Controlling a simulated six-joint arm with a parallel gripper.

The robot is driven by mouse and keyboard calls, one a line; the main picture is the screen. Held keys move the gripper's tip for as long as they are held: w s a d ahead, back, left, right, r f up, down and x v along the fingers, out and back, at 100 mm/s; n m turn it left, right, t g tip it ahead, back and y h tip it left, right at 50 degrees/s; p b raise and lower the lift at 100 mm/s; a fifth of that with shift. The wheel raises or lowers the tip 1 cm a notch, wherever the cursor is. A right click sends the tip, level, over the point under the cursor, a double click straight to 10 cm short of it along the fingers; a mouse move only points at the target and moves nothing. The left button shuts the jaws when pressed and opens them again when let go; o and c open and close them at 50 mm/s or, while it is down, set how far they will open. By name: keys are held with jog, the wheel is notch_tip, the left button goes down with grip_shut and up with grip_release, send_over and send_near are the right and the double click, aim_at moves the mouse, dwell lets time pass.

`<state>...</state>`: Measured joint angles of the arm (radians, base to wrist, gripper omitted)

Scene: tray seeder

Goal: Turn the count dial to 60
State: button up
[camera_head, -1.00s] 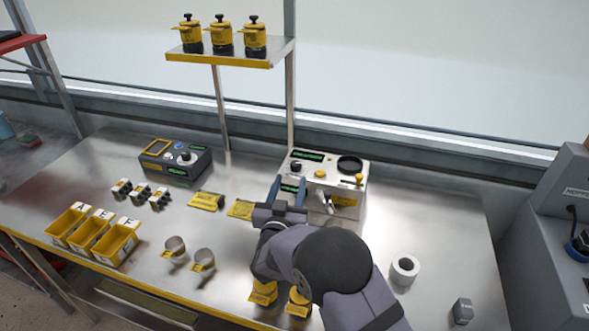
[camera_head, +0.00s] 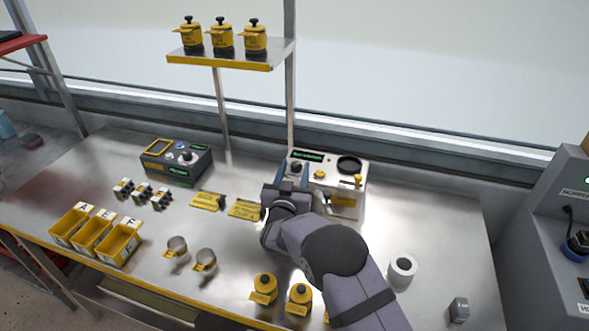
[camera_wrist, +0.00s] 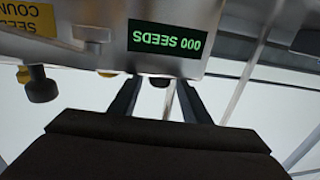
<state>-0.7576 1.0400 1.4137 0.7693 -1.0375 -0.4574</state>
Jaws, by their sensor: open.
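The seed counter (camera_head: 345,207) is a pale box at the back of the bench. Its count dial seems to be the small black knob (camera_head: 297,166) on the top left. My gripper (camera_head: 292,175) is open, with its fingers close to this knob. In the wrist view, which is upside down, the fingers (camera_wrist: 158,88) stand apart below the counter's green display (camera_wrist: 168,40), which reads 000 SEEDS. A dark piece shows between the fingertips, probably the dial. I cannot tell whether the fingers touch it, and its pointer and scale are not readable.
On the counter are a yellow button (camera_head: 320,174), a black round opening (camera_head: 349,164) and a yellow-tipped lever (camera_head: 358,180). A dark control box (camera_head: 176,160) stands left. Yellow bins (camera_head: 120,243), cups (camera_head: 205,260) and a white roll (camera_head: 402,268) are on the bench.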

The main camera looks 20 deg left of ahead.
jog(key=c, duration=1)
jog(key=shift+c, duration=0.2)
jog(key=shift+a+h, duration=0.1)
jog(key=shift+h, duration=0.2)
jog(key=m+h+b, duration=0.2)
jog(key=shift+a+h, duration=0.15)
jog(key=shift+h, duration=0.15)
jog(key=shift+r+m+h+b, duration=0.1)
jog(key=shift+m+h+b, duration=0.25)
jog(key=shift+m+h, duration=0.35)
jog(key=o, duration=1)
